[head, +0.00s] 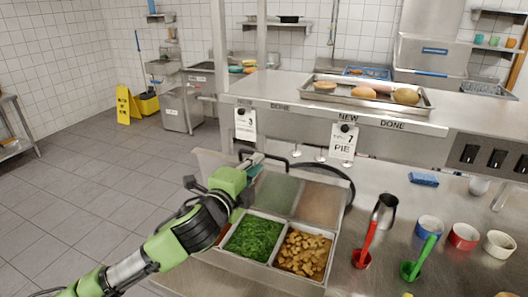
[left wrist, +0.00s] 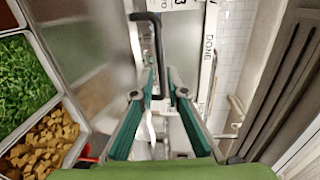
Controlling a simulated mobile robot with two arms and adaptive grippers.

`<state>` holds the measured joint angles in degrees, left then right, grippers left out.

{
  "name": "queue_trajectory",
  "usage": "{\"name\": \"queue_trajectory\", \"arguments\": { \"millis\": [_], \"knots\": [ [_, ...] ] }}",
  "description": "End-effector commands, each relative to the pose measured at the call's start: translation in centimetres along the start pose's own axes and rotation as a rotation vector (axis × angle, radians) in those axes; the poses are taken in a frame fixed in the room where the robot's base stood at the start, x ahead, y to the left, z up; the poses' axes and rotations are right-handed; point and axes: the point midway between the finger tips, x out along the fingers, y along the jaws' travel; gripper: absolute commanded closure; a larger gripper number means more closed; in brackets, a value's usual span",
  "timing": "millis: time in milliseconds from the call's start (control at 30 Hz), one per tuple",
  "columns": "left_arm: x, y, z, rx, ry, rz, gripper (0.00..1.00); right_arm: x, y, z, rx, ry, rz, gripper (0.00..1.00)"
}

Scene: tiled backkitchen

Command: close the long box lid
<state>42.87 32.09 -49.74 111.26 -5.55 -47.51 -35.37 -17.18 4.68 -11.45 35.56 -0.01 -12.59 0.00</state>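The long box (head: 268,272) is a steel container on the counter, with chopped greens (head: 255,238) and brown chunks (head: 303,250) in its front compartments. Behind them its shiny lid (head: 318,203) appears raised, with green and brown tints on its face; it also shows in the left wrist view (left wrist: 88,50). A black handle bar (left wrist: 158,50) lies between and beyond the fingertips of my left gripper (left wrist: 161,78). The fingers look apart, with a gap around the bar; contact is unclear. In the head view my left gripper (head: 262,163) is at the lid's far left. My right gripper is not in view.
A raised shelf (head: 285,92) with a tray of bread (head: 410,108) and hanging tags stands behind the box. To the right are a metal jug (head: 385,208), red and green ladles, and several cups.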

Motion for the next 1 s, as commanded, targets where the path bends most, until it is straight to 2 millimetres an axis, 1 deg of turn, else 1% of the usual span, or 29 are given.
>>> {"name": "queue_trajectory", "arguments": {
  "millis": [33,200,400,567,800,833,867,900,1000],
  "knots": [
    [0.9,-0.3,0.0,-0.001,-0.001,0.001,0.86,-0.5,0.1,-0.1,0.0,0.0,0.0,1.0],
    [3.5,-0.2,0.0,0.0,-0.001,0.001,0.86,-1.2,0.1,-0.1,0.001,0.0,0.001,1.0],
    [5.3,-0.1,-0.1,-0.001,0.0,0.0,0.86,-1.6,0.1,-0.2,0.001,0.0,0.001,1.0],
    [5.8,0.0,0.0,-0.001,0.0,0.001,0.86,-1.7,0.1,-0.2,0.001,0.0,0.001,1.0],
    [5.9,0.0,0.0,-0.001,0.0,0.0,0.86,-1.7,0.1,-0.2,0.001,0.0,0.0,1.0],
    [5.8,0.0,0.0,-0.001,0.0,0.0,0.89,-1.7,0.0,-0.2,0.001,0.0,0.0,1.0],
    [5.8,0.0,0.0,-0.001,0.0,0.0,0.96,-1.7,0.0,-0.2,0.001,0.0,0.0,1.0],
    [5.8,0.0,0.0,-0.001,0.0,0.0,1.0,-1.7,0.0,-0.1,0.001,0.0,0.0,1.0],
    [5.8,0.0,0.0,-0.001,0.0,0.0,1.0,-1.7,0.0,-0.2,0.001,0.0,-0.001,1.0]
  ]
}}
